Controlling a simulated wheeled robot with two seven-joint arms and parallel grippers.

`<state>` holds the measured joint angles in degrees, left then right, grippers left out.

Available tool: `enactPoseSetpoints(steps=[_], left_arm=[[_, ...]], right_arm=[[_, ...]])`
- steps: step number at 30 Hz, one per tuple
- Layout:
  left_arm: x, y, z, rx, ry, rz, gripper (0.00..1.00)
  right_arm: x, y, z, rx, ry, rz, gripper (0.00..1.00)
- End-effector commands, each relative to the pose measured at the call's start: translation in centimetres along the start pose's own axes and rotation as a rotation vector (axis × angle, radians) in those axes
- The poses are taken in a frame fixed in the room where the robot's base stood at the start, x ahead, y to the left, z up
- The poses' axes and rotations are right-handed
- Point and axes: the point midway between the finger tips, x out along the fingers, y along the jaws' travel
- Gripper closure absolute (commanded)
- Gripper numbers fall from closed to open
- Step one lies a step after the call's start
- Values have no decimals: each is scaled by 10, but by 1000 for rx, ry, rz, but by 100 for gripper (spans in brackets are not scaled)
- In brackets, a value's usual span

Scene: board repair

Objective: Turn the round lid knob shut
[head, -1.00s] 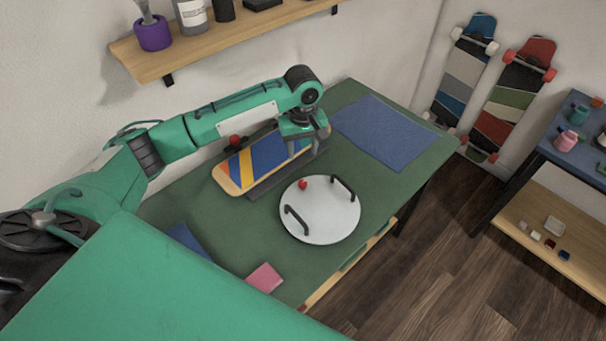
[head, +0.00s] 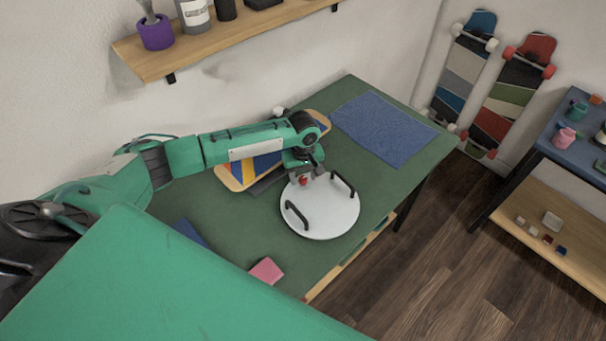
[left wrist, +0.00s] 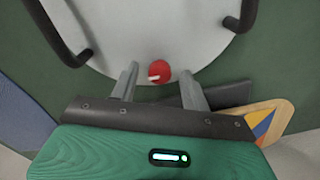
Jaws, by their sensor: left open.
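The round lid (head: 335,218) is a white disc with two black handles, lying on the green table. Its small red knob (head: 304,182) is near the lid's far-left edge; a pale mark shows on the knob (left wrist: 159,73) in the left wrist view. My left gripper (head: 310,177) is at the knob in the head view. In the left wrist view its two fingers (left wrist: 158,82) are open, one on each side of the knob, with gaps between. I cannot tell the exact height of the fingertips over the lid. My right gripper is not in view.
A striped skateboard deck (head: 236,178) lies behind my left arm, partly hidden. A blue mat (head: 384,129) is at the table's far end and a pink block (head: 266,270) near the front. A wall shelf (head: 200,56) with pots hangs above.

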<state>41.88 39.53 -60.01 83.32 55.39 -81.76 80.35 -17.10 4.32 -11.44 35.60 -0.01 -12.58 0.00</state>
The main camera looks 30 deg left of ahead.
Motion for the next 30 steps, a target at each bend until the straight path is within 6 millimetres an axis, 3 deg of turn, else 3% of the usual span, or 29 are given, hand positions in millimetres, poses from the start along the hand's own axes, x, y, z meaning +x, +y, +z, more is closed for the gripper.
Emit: enactPoseSetpoints(steps=[4, 10, 20, 30], left_arm=[[0, 0, 0, 0, 0, 0, 57], [0, 0, 0, 0, 0, 0, 96], [-2, 0, 1, 35, -2, 0, 98], [-4, 0, 2, 252, -4, -2, 98]], right_arm=[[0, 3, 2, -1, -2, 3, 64], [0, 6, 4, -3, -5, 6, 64], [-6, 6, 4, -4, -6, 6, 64], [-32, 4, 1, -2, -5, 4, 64]])
